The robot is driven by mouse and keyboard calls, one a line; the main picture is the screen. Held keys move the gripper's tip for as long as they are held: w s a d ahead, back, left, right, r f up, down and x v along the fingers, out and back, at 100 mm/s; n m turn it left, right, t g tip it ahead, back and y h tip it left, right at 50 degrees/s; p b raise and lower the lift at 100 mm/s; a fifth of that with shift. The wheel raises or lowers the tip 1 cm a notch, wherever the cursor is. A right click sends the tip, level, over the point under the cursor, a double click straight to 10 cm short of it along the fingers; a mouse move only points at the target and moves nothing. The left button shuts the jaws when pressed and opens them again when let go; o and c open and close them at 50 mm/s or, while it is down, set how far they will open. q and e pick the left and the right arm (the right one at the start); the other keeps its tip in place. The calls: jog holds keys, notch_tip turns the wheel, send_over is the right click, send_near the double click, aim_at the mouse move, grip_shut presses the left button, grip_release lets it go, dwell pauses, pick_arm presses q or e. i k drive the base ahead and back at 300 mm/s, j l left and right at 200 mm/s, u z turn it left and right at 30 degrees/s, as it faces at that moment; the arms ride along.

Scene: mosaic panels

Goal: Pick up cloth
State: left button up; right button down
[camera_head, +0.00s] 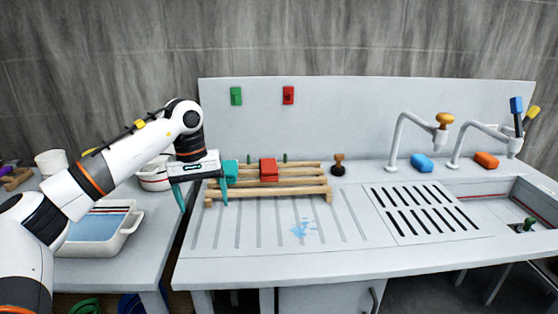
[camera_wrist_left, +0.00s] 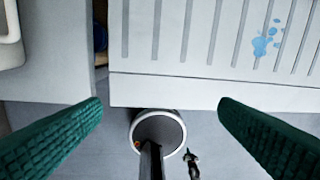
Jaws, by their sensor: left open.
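A red folded cloth (camera_head: 268,170) lies over the wooden rack (camera_head: 290,198) on the draining board. A teal folded piece (camera_head: 231,167), which looks like another cloth, lies on the rack to its left, just behind my gripper. My left gripper (camera_head: 203,198) points down over the left edge of the draining board, fingers wide apart and empty, left of the red cloth. In the left wrist view the green fingers (camera_wrist_left: 160,125) are open with nothing between them, and neither cloth shows. My right gripper is in neither view.
A blue splash (camera_head: 301,228) marks the grooved draining board (camera_head: 262,258). A brown-handled stamp-like object (camera_head: 338,164) stands right of the rack. Blue (camera_head: 421,162) and orange (camera_head: 486,160) blocks sit by the taps. A white basin (camera_head: 131,229) stands on the left counter.

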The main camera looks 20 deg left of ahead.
aim_at(269, 169)
jog(key=i, duration=1.3)
